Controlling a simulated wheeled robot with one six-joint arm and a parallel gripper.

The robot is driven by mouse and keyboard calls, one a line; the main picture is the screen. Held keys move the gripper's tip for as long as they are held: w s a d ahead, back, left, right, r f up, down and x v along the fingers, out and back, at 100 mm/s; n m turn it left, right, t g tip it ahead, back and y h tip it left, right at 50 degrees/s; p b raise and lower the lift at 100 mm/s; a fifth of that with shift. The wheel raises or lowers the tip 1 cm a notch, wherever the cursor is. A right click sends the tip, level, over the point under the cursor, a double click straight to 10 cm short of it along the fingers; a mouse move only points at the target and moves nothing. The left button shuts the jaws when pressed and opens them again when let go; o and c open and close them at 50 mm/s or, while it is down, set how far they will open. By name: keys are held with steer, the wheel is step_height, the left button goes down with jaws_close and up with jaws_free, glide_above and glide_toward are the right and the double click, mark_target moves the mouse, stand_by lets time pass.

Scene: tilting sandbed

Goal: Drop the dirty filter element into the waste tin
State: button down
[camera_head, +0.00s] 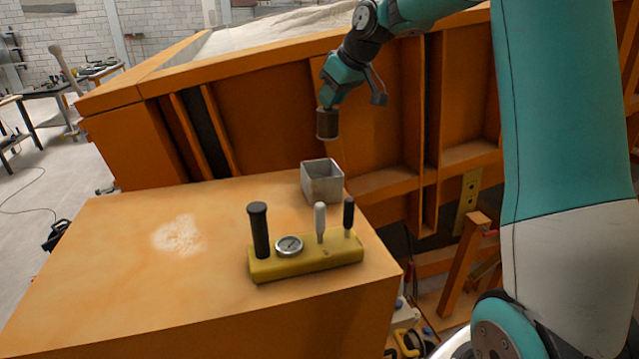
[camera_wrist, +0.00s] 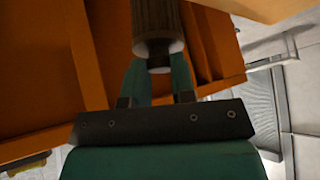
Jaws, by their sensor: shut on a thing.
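The dirty filter element (camera_head: 327,124) is a short dark brown cylinder with a pale lower rim in the head view. My gripper (camera_head: 327,106) is shut on it and holds it in the air. In the wrist view the filter element (camera_wrist: 157,25) sits between the two teal fingers of my gripper (camera_wrist: 158,72), its ribbed side and one end showing. The waste tin (camera_head: 322,182) is a square, open-topped grey metal box at the back right edge of the orange cabinet top. The filter element appears above the tin's rim and apart from it. The tin's floor is hidden.
A yellow control block (camera_head: 306,260) with a gauge (camera_head: 289,246) and several upright levers stands in front of the tin. The cabinet top (camera_head: 110,250) is clear on the left, apart from a pale dusty patch. The orange sandbed frame (camera_head: 260,110) rises behind.

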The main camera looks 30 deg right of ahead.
mark_target(337, 112)
step_height(337, 112, down, 6)
steer(key=b, duration=0.2)
steer(key=shift+r+b, duration=0.25)
steer(key=shift+b, duration=0.15)
steer(key=c, duration=0.9)
jaws_free()
steer(key=shift+o, duration=0.2)
steer(key=b+v, duration=0.1)
steer(key=v, duration=1.6)
steer(key=shift+r+b, duration=0.3)
steer(key=shift+b, duration=0.1)
steer(key=shift+s+d, duration=0.1)
